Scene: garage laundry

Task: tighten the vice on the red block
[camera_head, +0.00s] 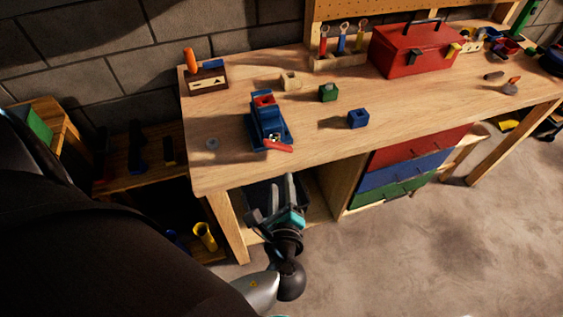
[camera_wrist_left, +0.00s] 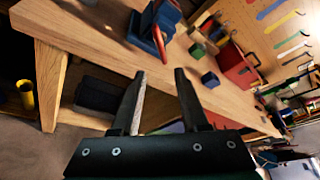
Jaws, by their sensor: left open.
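The blue vice (camera_head: 267,127) stands on the workbench near its left front edge. The red block (camera_head: 264,101) sits between the jaws at the top of the vice; how firmly it is held I cannot tell. A red handle (camera_head: 277,146) sticks out at the vice's front, toward the bench edge. My left gripper (camera_head: 281,184) is open and empty, in front of and below the bench edge, apart from the vice. In the left wrist view the vice (camera_wrist_left: 155,20) is beyond the open fingers (camera_wrist_left: 158,75), with its red handle (camera_wrist_left: 160,45) pointing toward them. My right gripper is not in view.
The wooden workbench (camera_head: 220,135) carries a green block (camera_head: 328,92), a blue block (camera_head: 358,119), a tan piece (camera_head: 290,81) and a red toolbox (camera_head: 413,47). Red, blue and green drawers (camera_head: 400,175) are under it. Bench top right of the vice is mostly free.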

